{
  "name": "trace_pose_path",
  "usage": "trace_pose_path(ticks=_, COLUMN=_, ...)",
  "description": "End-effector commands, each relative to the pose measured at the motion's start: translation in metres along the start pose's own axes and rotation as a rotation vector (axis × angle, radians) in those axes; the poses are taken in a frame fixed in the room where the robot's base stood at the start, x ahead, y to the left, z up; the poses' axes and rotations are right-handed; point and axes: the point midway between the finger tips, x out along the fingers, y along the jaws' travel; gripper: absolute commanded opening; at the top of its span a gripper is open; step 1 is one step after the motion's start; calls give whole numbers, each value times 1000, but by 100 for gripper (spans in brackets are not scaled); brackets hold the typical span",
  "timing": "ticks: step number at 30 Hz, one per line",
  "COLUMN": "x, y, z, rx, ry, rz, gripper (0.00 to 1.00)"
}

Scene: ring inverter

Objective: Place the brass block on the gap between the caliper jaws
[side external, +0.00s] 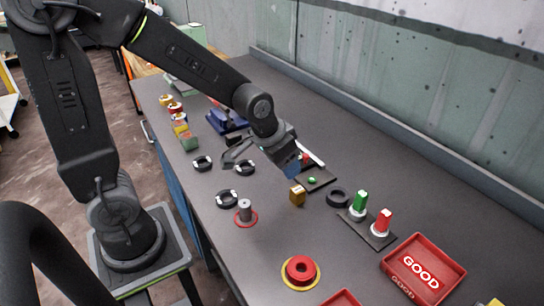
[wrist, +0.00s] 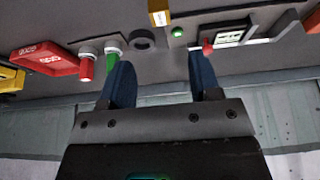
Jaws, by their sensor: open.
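The brass block (side external: 297,195) is a small gold cube on the bench, just below my gripper in the side view. In the wrist view the brass block (wrist: 159,13) is cut by the top edge. My gripper (side external: 294,164) is above the bench, apart from the block. In the wrist view my gripper (wrist: 160,82) has its two blue fingers spread with nothing between them. A pale device with a small display, perhaps the caliper (wrist: 236,38), lies to the right there. It is partly hidden behind my gripper in the side view, and I cannot make out its jaws.
A green-button panel (side external: 320,180) and black ring (side external: 338,197) are close by. Green (side external: 359,202) and red (side external: 383,222) posts stand right of them. A red GOOD tray (side external: 424,268) and red button (side external: 300,270) are at front. A grey peg (side external: 244,209) and several black rings are left.

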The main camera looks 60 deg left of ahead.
Motion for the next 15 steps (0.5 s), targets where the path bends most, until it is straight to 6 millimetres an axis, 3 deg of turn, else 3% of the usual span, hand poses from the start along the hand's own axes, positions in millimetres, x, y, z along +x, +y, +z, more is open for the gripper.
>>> trace_pose_path(ticks=5, x=-47, y=3, z=10, rx=3, ry=35, rz=1, gripper=57)
trace_pose_path(ticks=9, x=-94, y=6, z=32, rx=3, ry=63, rz=2, gripper=57)
trace_pose_path(ticks=15, x=-138, y=8, z=68, rx=2, ry=89, rz=2, gripper=57)
